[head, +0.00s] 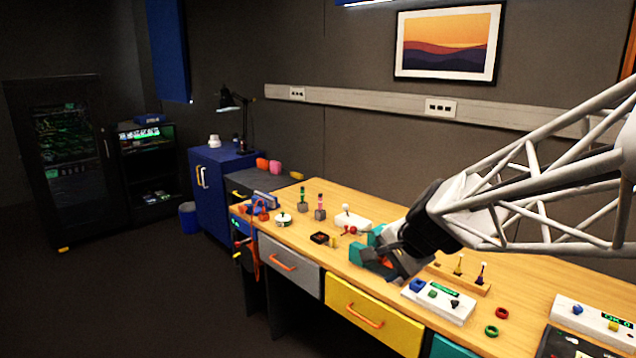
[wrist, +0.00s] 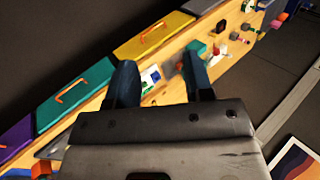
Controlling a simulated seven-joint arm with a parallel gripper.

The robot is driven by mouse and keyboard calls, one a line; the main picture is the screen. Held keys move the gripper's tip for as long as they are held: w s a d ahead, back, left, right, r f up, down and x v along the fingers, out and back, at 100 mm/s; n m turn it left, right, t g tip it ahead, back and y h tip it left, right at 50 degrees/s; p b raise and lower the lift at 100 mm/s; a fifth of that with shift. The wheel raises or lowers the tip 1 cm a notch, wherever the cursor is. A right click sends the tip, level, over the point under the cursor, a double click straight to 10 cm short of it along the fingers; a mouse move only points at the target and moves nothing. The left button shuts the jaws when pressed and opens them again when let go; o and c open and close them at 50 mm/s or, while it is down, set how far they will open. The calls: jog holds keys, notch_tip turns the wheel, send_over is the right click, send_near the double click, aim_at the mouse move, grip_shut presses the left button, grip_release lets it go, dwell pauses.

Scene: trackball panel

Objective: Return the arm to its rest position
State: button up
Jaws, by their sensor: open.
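My gripper (head: 396,258) hangs over the middle of the wooden bench (head: 540,270), at the end of my white lattice arm coming in from the right. In the wrist view its two dark fingers (wrist: 158,75) stand well apart, and nothing is held between them. A teal block (head: 362,257) with something orange-red by it sits just left of the gripper in the head view, partly hidden by it. I cannot tell whether the fingers touch it.
Pegs on a wooden base (head: 462,278) and red and green rings (head: 492,331) lie to the right. Yellow (head: 372,315) and grey (head: 290,265) drawers are shut. Space above the bench's left side is free.

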jog(key=s+d+f+n+g+h, duration=0.1)
jog(key=s+n, duration=0.4)
jog(key=s, duration=0.7)
jog(key=s+d+f+n+g+h, duration=0.1)
jog(key=s+n, duration=0.4)
jog(key=s, duration=0.7)
jog(key=d+g+h, duration=0.1)
jog(key=d+h, duration=0.1)
jog(key=shift+s+d+h, duration=0.15)
jog(key=shift+d+h, duration=0.2)
jog(key=shift+h, duration=0.05)
